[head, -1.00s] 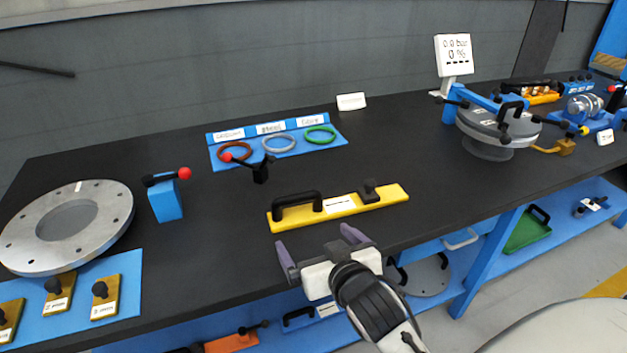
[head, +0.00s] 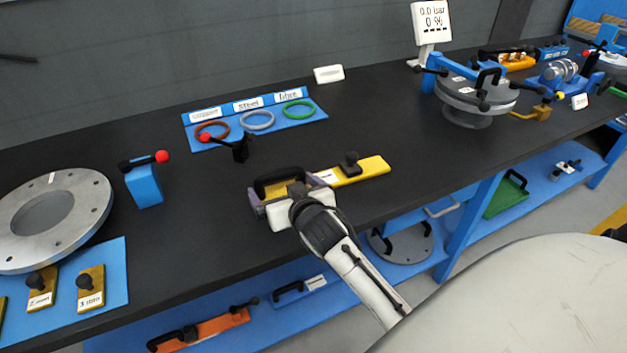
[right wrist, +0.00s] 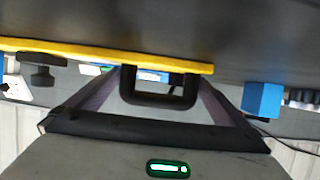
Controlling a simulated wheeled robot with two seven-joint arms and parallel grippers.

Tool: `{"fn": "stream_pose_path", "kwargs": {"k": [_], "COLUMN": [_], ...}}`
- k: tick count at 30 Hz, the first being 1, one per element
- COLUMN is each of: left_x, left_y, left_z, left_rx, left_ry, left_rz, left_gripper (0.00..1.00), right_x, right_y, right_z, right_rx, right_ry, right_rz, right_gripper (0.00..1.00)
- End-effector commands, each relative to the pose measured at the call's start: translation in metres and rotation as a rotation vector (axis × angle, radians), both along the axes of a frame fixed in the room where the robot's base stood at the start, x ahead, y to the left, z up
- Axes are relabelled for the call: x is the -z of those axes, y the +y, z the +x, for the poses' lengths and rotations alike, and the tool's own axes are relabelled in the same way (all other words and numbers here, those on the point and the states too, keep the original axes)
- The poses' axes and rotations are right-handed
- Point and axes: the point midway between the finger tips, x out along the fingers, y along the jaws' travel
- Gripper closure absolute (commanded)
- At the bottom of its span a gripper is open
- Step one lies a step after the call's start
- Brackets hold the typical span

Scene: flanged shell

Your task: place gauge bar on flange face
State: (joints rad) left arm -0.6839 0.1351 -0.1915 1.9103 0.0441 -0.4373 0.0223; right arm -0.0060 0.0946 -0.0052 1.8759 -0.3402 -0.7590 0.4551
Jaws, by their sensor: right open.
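The gauge bar (head: 365,172) is a yellow bar with a black arched handle (head: 268,179) at its left end and a black knob (head: 350,163). It lies on the dark bench near the front edge. My right gripper (head: 285,188) is open at the handle end and hides part of the bar. In the right wrist view the handle (right wrist: 160,100) stands between the two spread fingers (right wrist: 158,90), and the yellow bar (right wrist: 100,56) runs across behind. The flange face (head: 90,205) is a grey ring with bolt holes at the bench's left. My left gripper is not in view.
A blue clamp post (head: 146,186) with a red-tipped lever stands beside the flange.

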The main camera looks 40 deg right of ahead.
Motion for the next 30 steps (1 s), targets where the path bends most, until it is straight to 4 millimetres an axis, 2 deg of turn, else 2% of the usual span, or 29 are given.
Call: {"fn": "stream_pose_path", "kwargs": {"k": [5, 6, 16, 20, 21, 27, 30], "left_x": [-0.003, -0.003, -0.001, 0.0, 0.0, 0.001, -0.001], "left_y": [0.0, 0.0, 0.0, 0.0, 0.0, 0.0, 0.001], "left_z": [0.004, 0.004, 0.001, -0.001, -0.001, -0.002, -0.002], "left_rx": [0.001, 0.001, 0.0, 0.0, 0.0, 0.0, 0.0], "left_ry": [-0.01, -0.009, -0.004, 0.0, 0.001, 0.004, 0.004], "left_rz": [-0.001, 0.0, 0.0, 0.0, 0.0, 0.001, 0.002], "left_gripper": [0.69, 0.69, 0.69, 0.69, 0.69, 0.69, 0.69], "right_x": [0.0, 0.0, 0.0, 0.0, -0.004, -0.005, -0.012], "right_y": [0.0, 0.0, 0.0, 0.0, 0.0, 0.0, 0.0], "right_z": [0.0, 0.0, 0.0, 0.0, 0.001, 0.001, 0.002], "right_rx": [-0.001, -0.001, -0.001, -0.001, -0.002, -0.002, -0.002], "right_ry": [-0.001, -0.001, 0.0, 0.0, -0.009, -0.009, -0.011], "right_rz": [0.0, 0.0, 0.0, 0.0, -0.006, -0.005, -0.005], "right_gripper": [0.0, 0.03, 0.59, 0.59, 0.66, 0.66, 0.66]}}
